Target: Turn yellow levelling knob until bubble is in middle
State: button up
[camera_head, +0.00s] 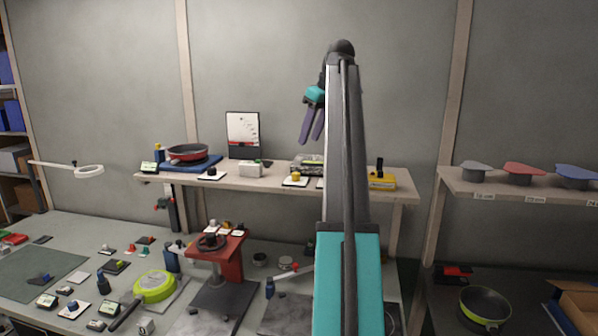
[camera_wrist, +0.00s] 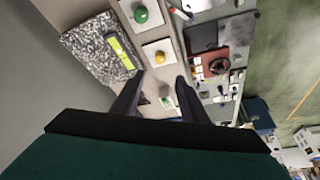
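The yellow knob (camera_head: 295,176) sits on a white square plate on the raised shelf; it also shows in the wrist view (camera_wrist: 160,56). Beside it is a speckled grey block (camera_wrist: 91,53) with a yellow-green level vial (camera_wrist: 121,52) on top. The bubble's position in the vial is too small to tell. In the head view the block (camera_head: 300,168) is partly hidden by my arm. My gripper (camera_head: 309,141) is above the shelf, pointing down, with its fingers apart and empty. In the wrist view the knob lies beyond the gap between my fingertips (camera_wrist: 158,80), apart from them.
A green knob (camera_wrist: 141,14) on its own white plate is near the yellow one. A red stand (camera_head: 225,262) is on the bench below.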

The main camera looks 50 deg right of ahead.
aim_at(298, 174)
jog(key=shift+f, duration=0.1)
jog(key=p+x, duration=0.3)
jog(key=x, duration=1)
jog(key=shift+f+p, duration=0.3)
grip_shut()
